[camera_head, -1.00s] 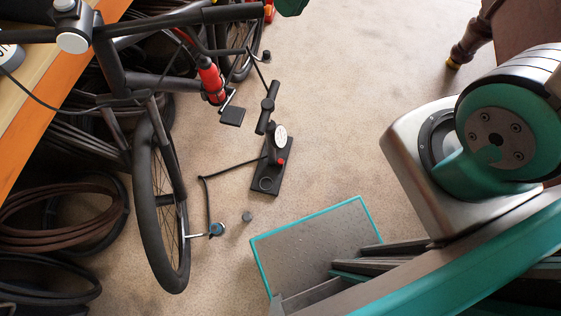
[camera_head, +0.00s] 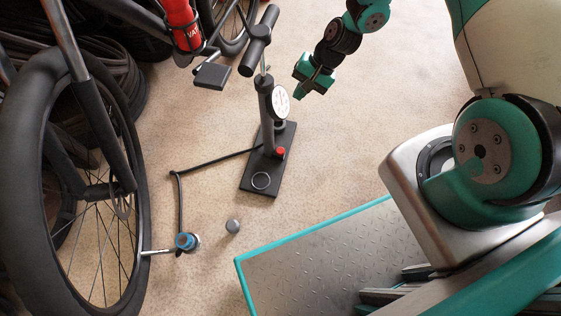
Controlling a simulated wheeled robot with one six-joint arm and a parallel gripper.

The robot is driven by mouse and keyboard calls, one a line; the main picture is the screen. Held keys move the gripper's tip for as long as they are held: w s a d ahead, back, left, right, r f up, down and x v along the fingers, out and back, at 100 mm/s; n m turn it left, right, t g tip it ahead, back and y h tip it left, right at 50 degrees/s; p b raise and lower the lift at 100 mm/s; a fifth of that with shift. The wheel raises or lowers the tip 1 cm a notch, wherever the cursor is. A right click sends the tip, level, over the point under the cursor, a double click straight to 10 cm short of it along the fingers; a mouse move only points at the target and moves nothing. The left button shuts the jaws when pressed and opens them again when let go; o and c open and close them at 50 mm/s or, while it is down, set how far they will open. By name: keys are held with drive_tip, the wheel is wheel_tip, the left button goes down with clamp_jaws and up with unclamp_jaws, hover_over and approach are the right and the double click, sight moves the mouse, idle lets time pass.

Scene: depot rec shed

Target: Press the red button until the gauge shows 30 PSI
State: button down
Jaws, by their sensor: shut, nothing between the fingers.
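The red button (camera_head: 280,151) sits low on the floor pump (camera_head: 267,120), at the foot of its barrel near the black base plate. The round white gauge (camera_head: 281,101) is on the upper barrel; its needle and numbers are too small to read. My gripper (camera_head: 304,91), green and dark, is shut and empty. In the picture it is above and to the right of the gauge, apart from the pump. The hose (camera_head: 215,163) runs from the pump to a blue valve head (camera_head: 185,241) at the bicycle wheel. The button is in plain view.
The bicycle (camera_head: 70,150) fills the left side, with its pedal (camera_head: 212,76) close to the pump handle (camera_head: 259,41). A small grey cap (camera_head: 232,226) lies on the carpet. The carpet right of the pump is clear.

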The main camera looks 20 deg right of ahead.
wheel_tip(320, 180, down, 15)
drive_tip(key=s+d+m+b, duration=0.1)
drive_tip(key=d+m+b, duration=0.1)
drive_tip(key=b, duration=0.4)
drive_tip(key=w+a+f+m+t+b, duration=0.1)
drive_tip(key=a+f+b, duration=0.1)
drive_tip(key=w+a+f+m+t+y+b, duration=0.1)
drive_tip(key=a+f+m+b, duration=0.1)
drive_tip(key=b, duration=0.1)
drive_tip(key=w+a+f+m+t+y+b, duration=0.1)
drive_tip(key=a+f+b, duration=0.1)
drive_tip(key=shift+w+a+f+m+b, duration=0.1)
drive_tip(key=shift+a+f+m+b, duration=0.1)
drive_tip(key=shift+f+m+b, duration=0.2)
drive_tip(key=shift+a+r, duration=0.1)
drive_tip(key=b, duration=0.7)
hover_over(280, 151)
wheel_tip(280, 151, down, 8)
drive_tip(key=shift+r, duration=0.25)
drive_tip(key=shift+f+b, duration=0.3)
drive_tip(key=shift+f, duration=0.4)
